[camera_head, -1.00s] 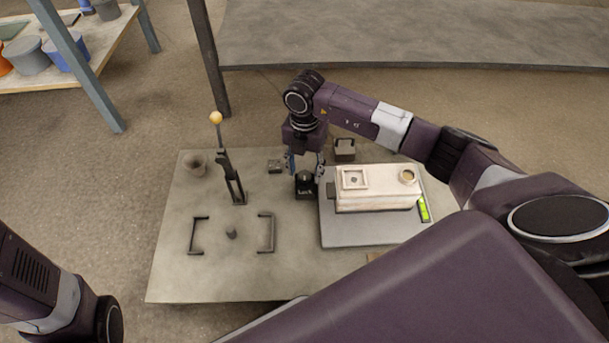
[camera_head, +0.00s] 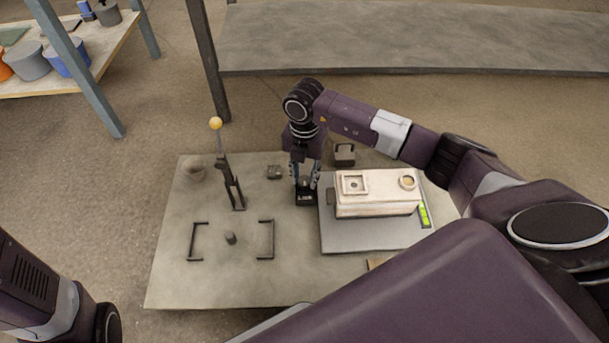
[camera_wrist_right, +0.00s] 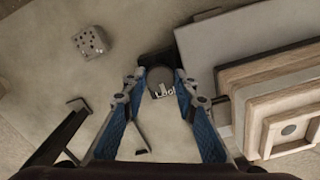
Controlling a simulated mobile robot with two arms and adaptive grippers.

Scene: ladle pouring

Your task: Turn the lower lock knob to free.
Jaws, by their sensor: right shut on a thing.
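The lower lock knob is a dark round knob on a small black block marked "Lock" (camera_head: 306,199), standing on the grey table left of the plate. In the right wrist view the knob (camera_wrist_right: 161,82) sits between the two fingertips. My right gripper (camera_head: 305,184) points down from above and is shut on the knob, one finger on each side. Its fingers partly hide the knob in the head view, and I cannot tell which way it is turned. My left arm shows at the lower left, but its gripper is not in view.
A pale box-shaped mould (camera_head: 376,207) stands on a grey plate (camera_head: 350,240) just right of the knob, with a green level (camera_head: 424,215) beside it. A lever with a yellow ball (camera_head: 215,123) stands to the left. Two dark brackets (camera_head: 266,240) stand at the front.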

